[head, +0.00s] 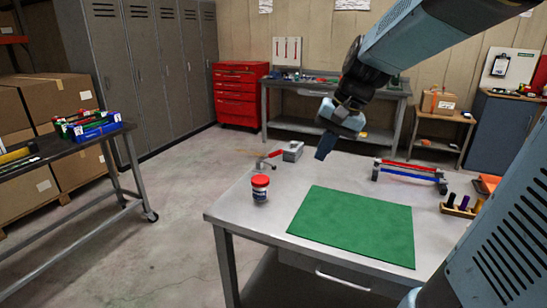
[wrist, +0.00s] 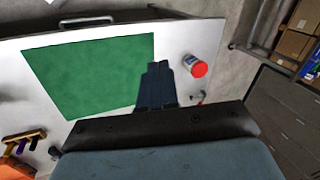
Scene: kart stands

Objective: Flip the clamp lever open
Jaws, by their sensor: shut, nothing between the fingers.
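The clamp (head: 263,164) stands near the far left edge of the grey workbench. Its red lever (head: 275,154) slants up to the right, toward a grey block (head: 293,151). A small part of the clamp shows in the wrist view (wrist: 201,97), beyond the jar and partly hidden by my gripper's body. My gripper (head: 324,150) is shut and empty. It points down over the bench, to the right of the clamp and apart from it. In the wrist view its dark fingers (wrist: 157,75) lie together near the mat's edge.
A red-lidded jar (head: 260,188) stands in front of the clamp; it also shows in the wrist view (wrist: 194,65). A green mat (head: 352,226) covers the bench's middle. A stand with red and blue bars (head: 410,171) is at the back right. A tool holder (head: 460,207) sits at the right.

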